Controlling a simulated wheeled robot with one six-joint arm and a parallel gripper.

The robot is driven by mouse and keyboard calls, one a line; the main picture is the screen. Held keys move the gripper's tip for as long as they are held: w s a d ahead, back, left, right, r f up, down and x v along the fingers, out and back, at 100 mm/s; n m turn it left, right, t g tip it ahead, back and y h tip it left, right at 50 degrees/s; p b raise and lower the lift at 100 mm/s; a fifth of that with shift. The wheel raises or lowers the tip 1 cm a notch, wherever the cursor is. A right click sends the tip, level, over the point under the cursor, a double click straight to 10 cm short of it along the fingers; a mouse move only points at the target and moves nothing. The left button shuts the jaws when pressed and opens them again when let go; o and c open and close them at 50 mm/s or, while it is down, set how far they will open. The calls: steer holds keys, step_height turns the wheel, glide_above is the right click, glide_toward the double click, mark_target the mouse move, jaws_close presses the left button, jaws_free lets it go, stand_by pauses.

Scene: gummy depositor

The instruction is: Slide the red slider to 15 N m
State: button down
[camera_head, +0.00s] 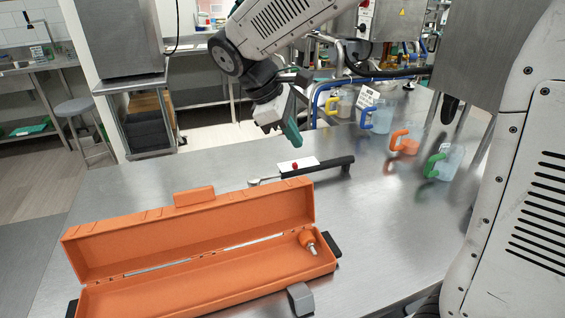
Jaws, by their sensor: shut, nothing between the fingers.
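A torque wrench (333,166) with a black handle lies on the metal table, its ratchet head to the left. A white plate (308,161) is at its middle, and the small red slider (295,166) shows against it. Scale marks are too small to read, so the slider's value cannot be told. My gripper (293,134), with green fingers, is shut and empty. In the picture it is just above the red slider and appears apart from it.
Several jugs with coloured handles, one green-handled (447,163), stand to the right. The table left of the wrench is clear.

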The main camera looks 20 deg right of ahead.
mark_target(293, 168)
steer(key=w+a+f+n+t+h, duration=0.1)
steer(key=w+a+f+n+h, duration=0.2)
steer(key=w+a+f+n, duration=0.5)
steer(key=shift+m, duration=0.8)
steer(key=w+d+f, duration=0.1)
steer(key=d+f, duration=0.1)
steer(key=w+d+f, duration=0.1)
steer(key=d+f, duration=0.1)
steer(key=w+d+f, duration=0.1)
steer(key=f, duration=0.1)
steer(key=shift+w+d+f, duration=0.1)
steer(key=shift+d+f, duration=0.3)
steer(key=d, duration=0.2)
steer(key=shift+d, duration=0.95)
steer(key=shift+d, duration=0.1)
